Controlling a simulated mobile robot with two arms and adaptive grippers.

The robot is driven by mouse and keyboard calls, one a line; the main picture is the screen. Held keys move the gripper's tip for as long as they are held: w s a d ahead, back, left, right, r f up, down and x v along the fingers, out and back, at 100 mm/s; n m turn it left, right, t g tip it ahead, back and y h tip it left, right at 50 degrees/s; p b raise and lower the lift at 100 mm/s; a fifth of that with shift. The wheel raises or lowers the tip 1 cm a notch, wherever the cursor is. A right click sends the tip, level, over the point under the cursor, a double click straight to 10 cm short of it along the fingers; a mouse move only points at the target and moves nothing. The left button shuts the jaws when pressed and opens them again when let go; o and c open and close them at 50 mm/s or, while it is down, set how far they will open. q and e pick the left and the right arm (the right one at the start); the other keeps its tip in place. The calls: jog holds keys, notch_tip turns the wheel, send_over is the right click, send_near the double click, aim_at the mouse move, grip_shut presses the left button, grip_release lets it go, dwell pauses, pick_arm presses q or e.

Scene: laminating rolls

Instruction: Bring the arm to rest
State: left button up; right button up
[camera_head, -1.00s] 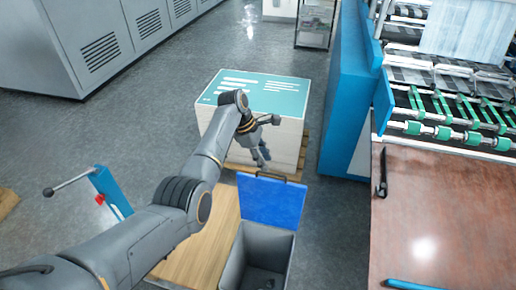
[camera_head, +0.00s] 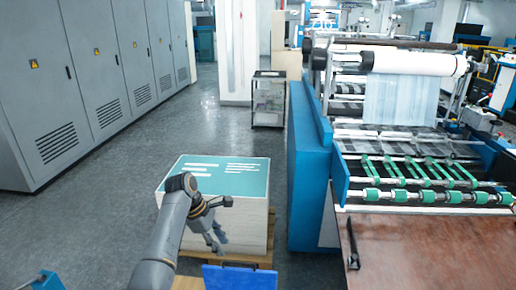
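My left arm comes in from the bottom left in the head view. Its grey gripper (camera_head: 217,240) hangs with the fingers pointing down, in front of the near side of a paper stack (camera_head: 258,228). The fingers are small and dark, so their opening cannot be told. I see nothing clearly held in them. My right arm and gripper are out of view.
The stack has a teal top and stands on a wooden pallet (camera_head: 262,260). A blue panel (camera_head: 240,278) rises at the bottom edge. The laminating machine (camera_head: 305,190) and brown table (camera_head: 430,250) stand right. Grey cabinets (camera_head: 95,70) line the left; floor between is open.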

pick_arm(q)
jog(key=s+a+f+m+y, duration=0.1)
jog(key=s+a+f+m, duration=0.15)
jog(key=s+f, duration=0.3)
jog(key=s+a+f+m+t+y, duration=0.1)
jog(key=s+a+f+m, duration=0.1)
jog(key=s+f+m, duration=0.3)
jog(key=s+a+f+m+y, duration=0.1)
jog(key=s+a+f, duration=0.15)
jog(key=s, duration=0.45)
jog(key=s+d+r+m+t+y, duration=0.15)
jog(key=s+m, duration=0.35)
jog(key=s, duration=0.6)
jog(key=s+r+m+t, duration=0.1)
jog(key=s+r+m, duration=0.2)
jog(key=s+m, duration=0.55)
jog(key=s+f+n+g+b, duration=0.1)
jog(key=s+f+n+g, duration=0.2)
jog(key=f, duration=2.4)
jog(key=s+a+f+b, duration=0.1)
jog(key=s+a+f, duration=0.2)
jog(key=s+f, duration=1.4)
jog(key=shift+s+f+b, duration=0.3)
jog(key=shift+s+f, duration=0.05)
jog(key=shift+f, duration=0.1)
